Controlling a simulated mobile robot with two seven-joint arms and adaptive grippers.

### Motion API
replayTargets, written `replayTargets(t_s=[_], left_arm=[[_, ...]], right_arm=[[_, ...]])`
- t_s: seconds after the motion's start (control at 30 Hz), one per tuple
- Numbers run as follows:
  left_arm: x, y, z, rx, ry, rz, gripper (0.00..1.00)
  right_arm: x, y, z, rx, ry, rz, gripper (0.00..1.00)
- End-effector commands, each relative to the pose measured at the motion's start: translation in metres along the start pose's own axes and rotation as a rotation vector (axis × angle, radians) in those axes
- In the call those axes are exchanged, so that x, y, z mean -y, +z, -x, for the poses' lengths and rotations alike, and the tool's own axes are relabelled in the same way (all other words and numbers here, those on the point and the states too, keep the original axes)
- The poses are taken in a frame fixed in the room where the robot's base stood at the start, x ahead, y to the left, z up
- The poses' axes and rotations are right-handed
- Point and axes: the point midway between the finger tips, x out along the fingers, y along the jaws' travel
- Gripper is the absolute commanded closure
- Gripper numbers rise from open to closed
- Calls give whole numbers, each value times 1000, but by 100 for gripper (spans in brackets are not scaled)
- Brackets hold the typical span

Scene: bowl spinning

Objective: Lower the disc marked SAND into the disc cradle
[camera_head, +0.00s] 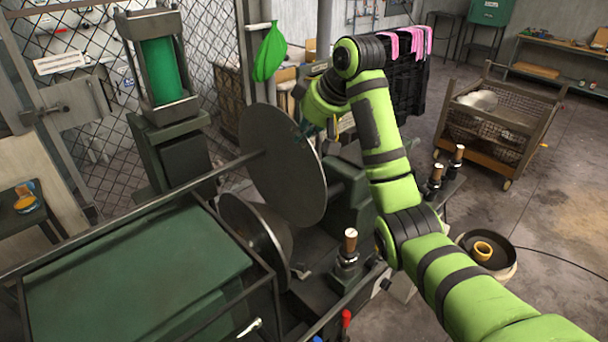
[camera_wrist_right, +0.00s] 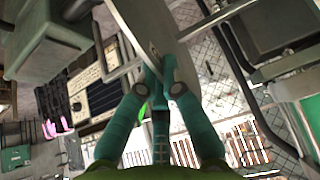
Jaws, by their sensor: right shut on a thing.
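A large grey disc (camera_head: 275,160) stands nearly upright over the green machine, left of my right arm. My right gripper (camera_head: 304,131) is at its upper right edge, partly hidden by my arm. In the right wrist view the teal fingers of the gripper (camera_wrist_right: 165,78) are shut on the edge of the disc (camera_wrist_right: 145,28). I cannot read a SAND mark on it. A second, smaller round metal piece (camera_head: 268,238) sits below, close to the large disc. I cannot pick out the disc cradle with certainty. My left gripper is not in view.
A long bar (camera_head: 195,180) runs from the left towards the disc's face. A green-topped cabinet (camera_head: 140,270) fills the lower left. A post with a wooden-coloured top (camera_head: 350,242) stands right of the discs. A mesh cart (camera_head: 490,125) is at the right, with open floor around.

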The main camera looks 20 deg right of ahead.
Motion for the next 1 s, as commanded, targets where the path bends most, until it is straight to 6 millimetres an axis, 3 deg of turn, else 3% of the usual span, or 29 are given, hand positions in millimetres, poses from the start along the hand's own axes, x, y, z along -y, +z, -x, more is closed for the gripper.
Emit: replayTargets(t_s=[0.5,1.0], left_arm=[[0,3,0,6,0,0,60],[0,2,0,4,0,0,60]], right_arm=[[0,50,-73,-132,0,0,100],[0,68,-97,-164,2,-2,100]])
